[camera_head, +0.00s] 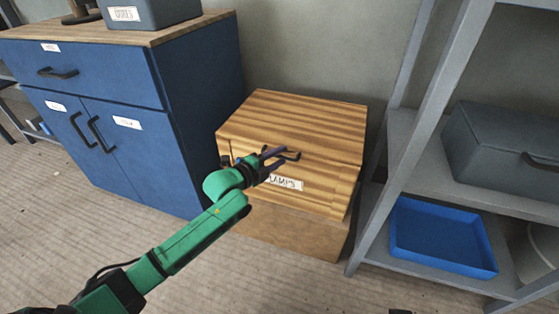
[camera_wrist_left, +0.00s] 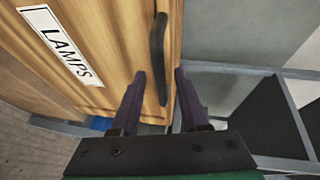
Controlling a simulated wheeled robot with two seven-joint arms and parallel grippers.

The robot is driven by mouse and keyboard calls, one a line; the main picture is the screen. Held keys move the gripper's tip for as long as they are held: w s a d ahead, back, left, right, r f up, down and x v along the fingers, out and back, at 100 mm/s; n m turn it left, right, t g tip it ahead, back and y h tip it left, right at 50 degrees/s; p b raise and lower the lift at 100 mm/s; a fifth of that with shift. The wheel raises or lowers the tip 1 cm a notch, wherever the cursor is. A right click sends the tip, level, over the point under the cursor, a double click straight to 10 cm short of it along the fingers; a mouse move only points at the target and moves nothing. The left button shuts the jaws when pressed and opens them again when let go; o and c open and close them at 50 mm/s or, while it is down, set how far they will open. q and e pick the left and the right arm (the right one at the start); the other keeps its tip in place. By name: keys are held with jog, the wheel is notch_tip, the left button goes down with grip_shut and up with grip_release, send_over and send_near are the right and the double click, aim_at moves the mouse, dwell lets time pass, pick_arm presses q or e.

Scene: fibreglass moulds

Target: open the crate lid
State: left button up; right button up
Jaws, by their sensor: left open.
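The wooden crate (camera_head: 290,236) stands on the floor between a blue cabinet and a grey shelf. Its striped lid (camera_head: 305,112) looks shut. A white LAMPS label (camera_head: 290,183) is on its front, partly covered by my gripper; it also shows in the left wrist view (camera_wrist_left: 60,45). A black bar handle (camera_wrist_left: 157,50) shows in the left wrist view. My left gripper (camera_head: 284,155) is open at the crate's front, and in the left wrist view its fingers (camera_wrist_left: 160,74) appear on either side of the handle's lower end. I cannot tell whether they touch it. My right gripper is not in view.
The blue cabinet (camera_head: 190,90) stands close on the left, with a grey box (camera_head: 150,12) on top. The grey shelf (camera_head: 420,165) on the right holds a grey case (camera_head: 500,145) and a blue tray (camera_head: 440,268). The floor in front is clear.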

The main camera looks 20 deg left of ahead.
pick_arm(q)
jog(key=shift+w+d, duration=0.1)
jog(key=shift+w, duration=0.1)
grip_shut()
dwell(1.3)
